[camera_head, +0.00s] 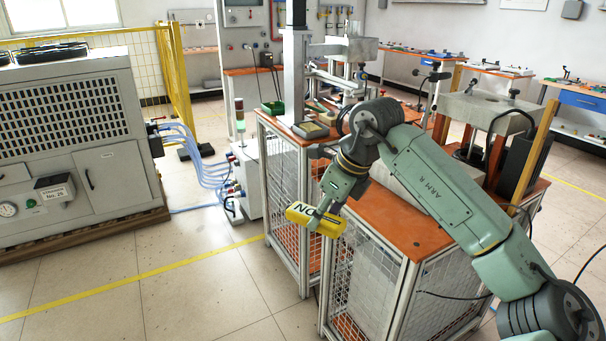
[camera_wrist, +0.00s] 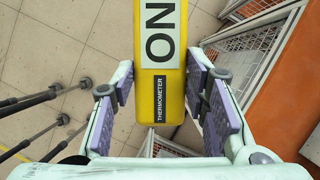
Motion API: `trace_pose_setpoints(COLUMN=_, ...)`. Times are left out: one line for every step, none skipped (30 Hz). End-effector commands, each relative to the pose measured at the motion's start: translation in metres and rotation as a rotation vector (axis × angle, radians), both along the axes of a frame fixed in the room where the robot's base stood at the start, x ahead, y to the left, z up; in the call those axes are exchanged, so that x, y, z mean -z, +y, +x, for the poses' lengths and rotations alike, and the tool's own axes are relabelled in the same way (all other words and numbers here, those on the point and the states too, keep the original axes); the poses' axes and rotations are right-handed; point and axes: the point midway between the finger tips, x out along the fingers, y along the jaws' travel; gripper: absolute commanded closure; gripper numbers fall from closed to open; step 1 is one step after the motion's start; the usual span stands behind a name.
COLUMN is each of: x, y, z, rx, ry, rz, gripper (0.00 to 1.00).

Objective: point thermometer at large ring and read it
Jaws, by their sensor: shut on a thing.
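The yellow thermometer (camera_head: 328,226) is in my gripper (camera_head: 322,208) in the head view, held out in the air at the left front side of the orange-topped bench. In the wrist view the thermometer (camera_wrist: 160,95) lies between the two purple-padded fingers, with its "ON" and "THERMOMETER" labels facing the camera. My gripper is shut on it. I cannot make out the large ring in either view; my arm hides part of the bench top. No reading shows on the thermometer's visible face.
The orange bench top (camera_head: 417,232) stands on mesh-sided frames under my arm. A grey upright machine (camera_head: 294,75) rises from the bench behind. A large grey chiller (camera_head: 75,145) stands at left, with blue hoses (camera_head: 200,150).

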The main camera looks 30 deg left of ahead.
Motion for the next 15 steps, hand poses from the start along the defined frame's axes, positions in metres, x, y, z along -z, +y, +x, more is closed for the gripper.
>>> trace_pose_setpoints(x=0.023, y=-0.017, z=0.001, rx=-0.069, ry=0.009, rz=0.003, gripper=0.91)
trace_pose_setpoints(x=0.037, y=-0.026, z=0.0, rx=-0.123, ry=0.011, rz=0.004, gripper=0.91)
trace_pose_setpoints(x=0.055, y=-0.038, z=0.0, rx=-0.196, ry=0.012, rz=0.004, gripper=0.91)
trace_pose_setpoints(x=0.069, y=-0.047, z=-0.001, rx=-0.254, ry=0.012, rz=0.005, gripper=0.91)
trace_pose_setpoints(x=0.083, y=-0.057, z=-0.002, rx=-0.313, ry=0.012, rz=0.004, gripper=0.91)
trace_pose_setpoints(x=0.101, y=-0.069, z=-0.002, rx=-0.39, ry=0.011, rz=0.003, gripper=0.91)
trace_pose_setpoints(x=0.116, y=-0.079, z=-0.003, rx=-0.449, ry=0.012, rz=0.004, gripper=0.91)
trace_pose_setpoints(x=0.129, y=-0.088, z=-0.003, rx=-0.507, ry=0.012, rz=0.002, gripper=0.91)
trace_pose_setpoints(x=0.148, y=-0.1, z=-0.004, rx=-0.584, ry=0.012, rz=0.002, gripper=0.91)
trace_pose_setpoints(x=0.161, y=-0.109, z=-0.004, rx=-0.64, ry=0.012, rz=0.003, gripper=0.91)
trace_pose_setpoints(x=0.175, y=-0.118, z=-0.004, rx=-0.698, ry=0.012, rz=0.003, gripper=0.91)
trace_pose_setpoints(x=0.192, y=-0.13, z=-0.005, rx=-0.772, ry=0.011, rz=0.002, gripper=0.91)
trace_pose_setpoints(x=0.206, y=-0.139, z=-0.005, rx=-0.828, ry=0.011, rz=0.001, gripper=0.91)
trace_pose_setpoints(x=0.219, y=-0.148, z=-0.006, rx=-0.882, ry=0.011, rz=0.0, gripper=0.91)
trace_pose_setpoints(x=0.236, y=-0.159, z=-0.006, rx=-0.955, ry=0.012, rz=0.0, gripper=0.91)
